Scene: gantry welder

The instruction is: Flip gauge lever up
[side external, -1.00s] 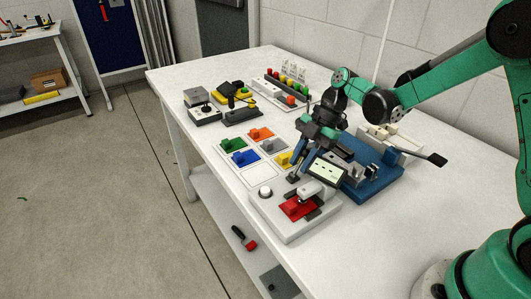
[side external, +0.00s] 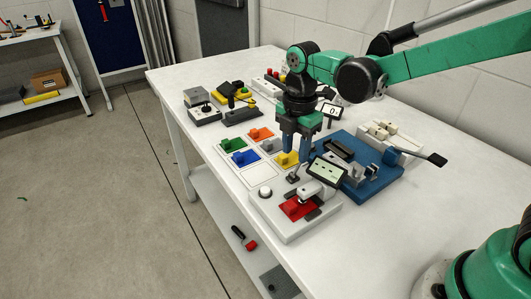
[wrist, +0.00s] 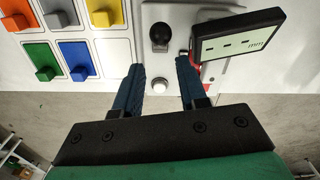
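The gauge (side external: 296,211) is a pale base at the table's front edge with a red block (side external: 298,207), a white button (side external: 265,192) and a tilted display (side external: 326,172). The display (wrist: 240,42) shows dashes and "mm" in the wrist view. A small lever with a black end (side external: 292,178) stands at the gauge's back left; a round black knob (wrist: 160,35) shows in the wrist view. My gripper (side external: 302,170) points down just behind the gauge. In the wrist view the fingertips (wrist: 159,66) flank the white button, short of the knob.
A panel of coloured blocks (side external: 257,172) lies left of the gripper. A blue fixture (side external: 372,184) stands close on the right, with a white block unit (side external: 390,137) behind it. A joystick box (side external: 204,113) and other devices sit at the back. The front right tabletop is clear.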

